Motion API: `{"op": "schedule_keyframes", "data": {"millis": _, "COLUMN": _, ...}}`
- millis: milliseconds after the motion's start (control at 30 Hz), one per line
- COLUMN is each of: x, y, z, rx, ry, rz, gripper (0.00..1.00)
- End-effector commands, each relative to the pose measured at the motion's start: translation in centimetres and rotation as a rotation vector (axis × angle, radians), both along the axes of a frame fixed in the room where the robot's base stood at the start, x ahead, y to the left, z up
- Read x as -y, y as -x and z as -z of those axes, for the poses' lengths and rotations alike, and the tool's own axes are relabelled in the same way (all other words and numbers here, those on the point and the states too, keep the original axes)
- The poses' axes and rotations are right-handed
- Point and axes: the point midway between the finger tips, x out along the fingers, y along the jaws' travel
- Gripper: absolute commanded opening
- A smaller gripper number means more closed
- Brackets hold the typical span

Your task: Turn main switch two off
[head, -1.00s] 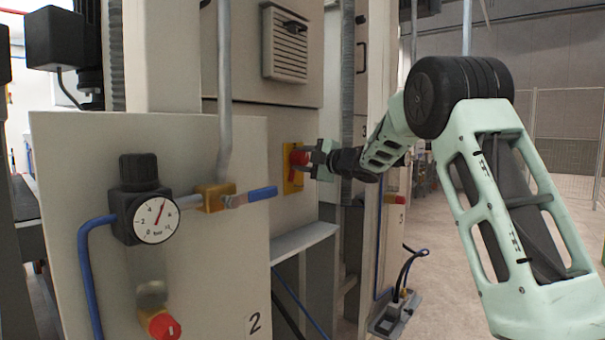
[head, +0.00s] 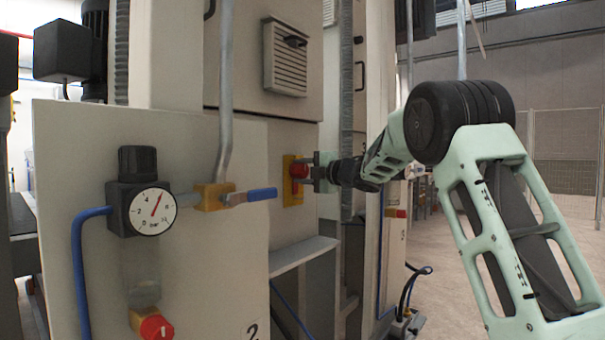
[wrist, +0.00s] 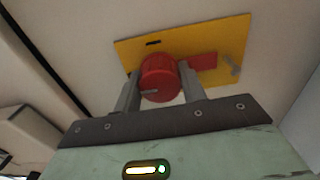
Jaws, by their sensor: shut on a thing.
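The main switch is a red rotary knob (wrist: 160,80) on a yellow plate (wrist: 210,48) on a beige cabinet face. In the head view the yellow plate (head: 287,193) shows left of the gripper, with the red knob (head: 299,169) at its right side. My gripper (wrist: 160,88) is shut on the red knob, one finger on each side of it. In the head view my gripper (head: 310,172) reaches the knob from the right. A small pale mark shows on the knob's front. The writing on the plate is too small to read.
A pressure gauge (head: 153,211), a blue-handled valve (head: 250,196) and a lower red knob (head: 155,327) are on the near panel, which is marked 2. A grey ledge (head: 303,254) juts out below the switch. Free floor lies at right.

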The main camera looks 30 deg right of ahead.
Motion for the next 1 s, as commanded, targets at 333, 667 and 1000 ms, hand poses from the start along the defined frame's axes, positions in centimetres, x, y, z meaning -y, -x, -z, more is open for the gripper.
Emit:
{"op": "schedule_keyframes", "data": {"millis": 333, "x": 0.0, "y": 0.0, "z": 0.1, "rx": -0.002, "ry": 0.002, "rz": 0.000, "gripper": 0.63}}
{"op": "schedule_keyframes", "data": {"millis": 667, "x": 0.6, "y": 1.5, "z": 0.0, "rx": -0.001, "ry": 0.001, "rz": 0.002, "gripper": 0.63}}
{"op": "schedule_keyframes", "data": {"millis": 1000, "x": 3.2, "y": 8.7, "z": 0.1, "rx": -0.001, "ry": 0.000, "rz": 0.003, "gripper": 0.63}}
